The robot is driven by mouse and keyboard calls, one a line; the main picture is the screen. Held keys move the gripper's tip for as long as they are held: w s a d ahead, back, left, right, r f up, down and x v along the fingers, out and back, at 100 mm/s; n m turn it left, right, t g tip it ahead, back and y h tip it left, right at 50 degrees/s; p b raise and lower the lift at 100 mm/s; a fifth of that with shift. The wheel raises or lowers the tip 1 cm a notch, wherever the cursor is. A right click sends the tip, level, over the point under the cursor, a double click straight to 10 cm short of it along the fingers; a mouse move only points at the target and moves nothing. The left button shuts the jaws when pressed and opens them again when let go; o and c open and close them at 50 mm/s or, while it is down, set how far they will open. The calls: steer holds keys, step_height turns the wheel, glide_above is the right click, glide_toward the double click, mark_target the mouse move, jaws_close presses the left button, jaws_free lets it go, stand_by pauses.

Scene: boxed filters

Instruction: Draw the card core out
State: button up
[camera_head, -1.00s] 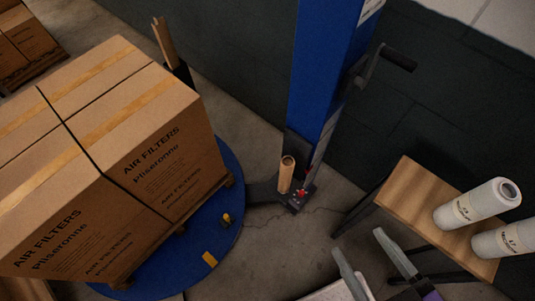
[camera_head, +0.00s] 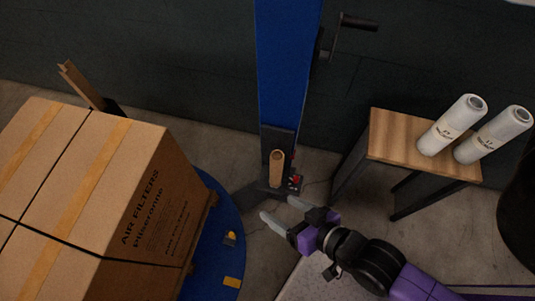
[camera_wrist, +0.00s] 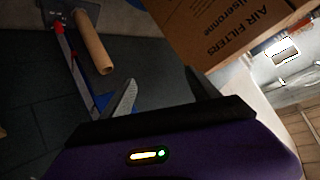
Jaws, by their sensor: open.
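The card core (camera_head: 277,168) is a bare brown tube standing upright on the carriage at the foot of the blue mast (camera_head: 286,70). In the wrist view the core (camera_wrist: 93,45) shows at the upper left, beyond the fingers. My gripper (camera_head: 278,209) is open and empty, below and in front of the core in the head view, with its fingers spread apart. In the wrist view my gripper (camera_wrist: 160,90) shows both fingers, one pale and one dark, with nothing between them. The core and the fingers are apart.
A large strapped carton of air filters (camera_head: 130,190) stands on the blue turntable (camera_head: 213,255) at left. A wooden-topped stool (camera_head: 395,135) at right carries two white film rolls (camera_head: 452,125). A crank handle (camera_head: 358,22) sticks out from the mast.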

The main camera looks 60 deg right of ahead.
mark_target(277, 156)
steer(key=w+d+f+m+g+b, duration=0.1)
steer(key=w+d+f+m+g, duration=0.2)
steer(key=w+f, duration=0.4)
steer(key=w+d+f+m+g, duration=0.1)
steer(key=w+f+m+g, duration=0.3)
steer(key=f, duration=0.5)
steer(key=w+d+m+g, duration=0.1)
steer(key=d+m, duration=0.1)
steer(key=d, duration=0.3)
steer(key=w+d+m+g, duration=0.1)
steer(key=d+m+g, duration=0.1)
steer(key=d, duration=0.3)
steer(key=w+d+f+m+g+y+b, duration=0.1)
steer(key=d+m, duration=0.3)
steer(key=d, duration=0.1)
steer(key=shift+f+b, duration=0.45)
steer(key=shift+f, duration=3.35)
steer(key=shift+c, duration=0.4)
steer(key=c, duration=1.4)
steer(key=shift+r, duration=0.1)
